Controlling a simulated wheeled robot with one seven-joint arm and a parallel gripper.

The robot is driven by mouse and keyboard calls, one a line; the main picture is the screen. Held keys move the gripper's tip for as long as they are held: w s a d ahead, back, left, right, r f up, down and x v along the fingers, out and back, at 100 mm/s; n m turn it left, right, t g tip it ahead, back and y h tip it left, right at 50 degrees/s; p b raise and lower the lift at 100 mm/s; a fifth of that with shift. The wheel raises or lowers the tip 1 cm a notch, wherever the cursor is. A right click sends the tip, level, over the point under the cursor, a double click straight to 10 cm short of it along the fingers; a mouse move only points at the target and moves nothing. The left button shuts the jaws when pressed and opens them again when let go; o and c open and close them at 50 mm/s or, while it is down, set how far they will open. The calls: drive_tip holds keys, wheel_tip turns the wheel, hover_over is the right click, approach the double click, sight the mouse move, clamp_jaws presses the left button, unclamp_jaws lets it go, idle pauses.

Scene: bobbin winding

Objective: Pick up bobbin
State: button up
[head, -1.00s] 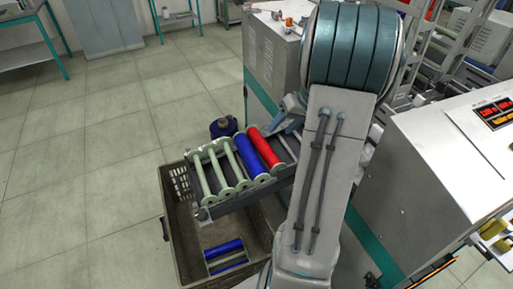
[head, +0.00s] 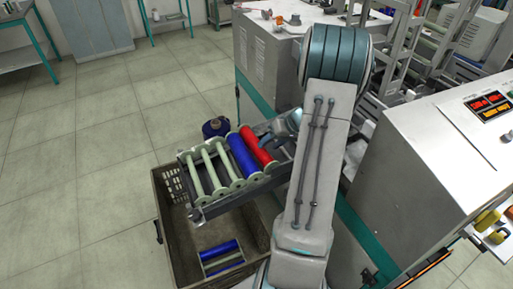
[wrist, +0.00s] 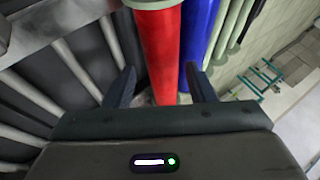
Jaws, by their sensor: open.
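A red bobbin (head: 259,146) lies on the sloping rack (head: 213,209), beside a blue bobbin (head: 242,156) on its left. Several pale green bare bobbins (head: 209,168) lie further left on the rack. My gripper (head: 283,128) is at the right upper end of the red bobbin, partly hidden by my arm. In the wrist view the open gripper (wrist: 160,70) has a finger on each side of the red bobbin (wrist: 158,45). The right finger overlaps the edge of the blue bobbin (wrist: 200,25). I cannot tell how deep the fingers reach.
A brown crate (head: 165,215) stands below the rack with a blue bobbin (head: 221,249) low inside. Grey machine housings (head: 440,165) rise on the right. The tiled floor (head: 100,150) at left is clear.

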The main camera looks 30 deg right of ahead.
sight(264, 149)
drive_tip(key=x, duration=0.4)
drive_tip(key=shift+s+a, duration=0.2)
drive_tip(key=c, duration=0.9)
drive_tip(key=shift+o, duration=0.2)
wheel_tip(264, 149, up, 10)
